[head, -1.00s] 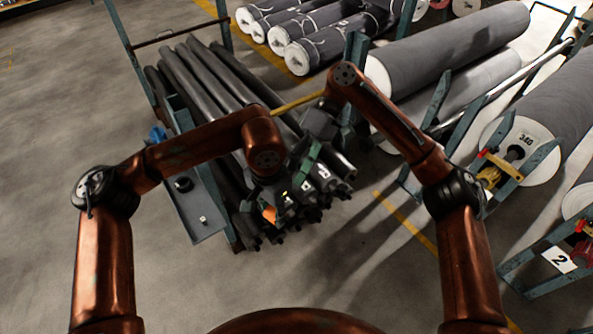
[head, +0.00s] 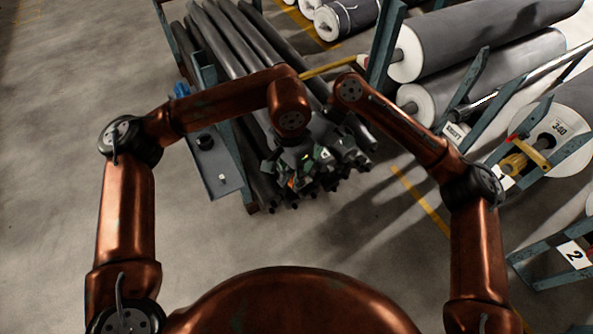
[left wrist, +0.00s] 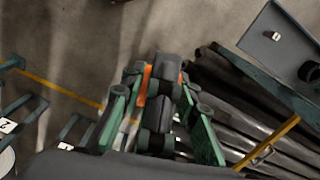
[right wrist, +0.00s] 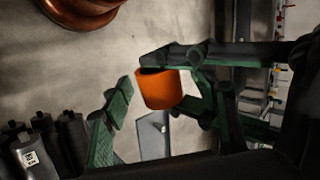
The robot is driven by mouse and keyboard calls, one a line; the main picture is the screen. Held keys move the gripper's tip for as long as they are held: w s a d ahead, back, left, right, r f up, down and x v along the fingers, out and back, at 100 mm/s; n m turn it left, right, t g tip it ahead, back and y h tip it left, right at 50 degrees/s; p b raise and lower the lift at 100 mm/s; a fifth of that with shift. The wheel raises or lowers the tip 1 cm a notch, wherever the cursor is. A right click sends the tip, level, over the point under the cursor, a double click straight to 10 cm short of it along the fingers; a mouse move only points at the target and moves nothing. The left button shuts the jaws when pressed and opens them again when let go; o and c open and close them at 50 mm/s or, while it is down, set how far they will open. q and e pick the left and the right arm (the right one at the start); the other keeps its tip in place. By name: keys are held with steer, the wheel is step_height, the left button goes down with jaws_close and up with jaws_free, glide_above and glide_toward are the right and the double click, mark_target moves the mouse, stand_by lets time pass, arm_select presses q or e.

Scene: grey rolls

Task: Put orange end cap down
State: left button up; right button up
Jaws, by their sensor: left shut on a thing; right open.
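The orange end cap (right wrist: 162,89) is a short, cup-shaped piece with its rim up in the right wrist view. My left gripper (left wrist: 158,88) is shut on it; only orange strips of the cap (left wrist: 146,82) show between its green fingers in the left wrist view. My right gripper (right wrist: 152,112) is open, its green fingers on either side of the cap in the picture. I cannot tell whether they touch it. In the head view both grippers overlap above the tube ends, with a small orange spot of the cap (head: 291,184) showing.
Long dark tubes (head: 212,42) lie in a blue-grey rack, their ends under my grippers. A grey side tray (head: 217,172) with small items is at the rack's left. Large grey rolls (head: 470,42) on stands fill the right. The floor in front is clear.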

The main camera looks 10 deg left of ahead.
steer(key=shift+c, duration=0.5)
steer(key=c, duration=1.1)
arm_select(q)
steer(key=o, duration=1.2)
arm_select(e)
steer(key=shift+c, duration=0.7)
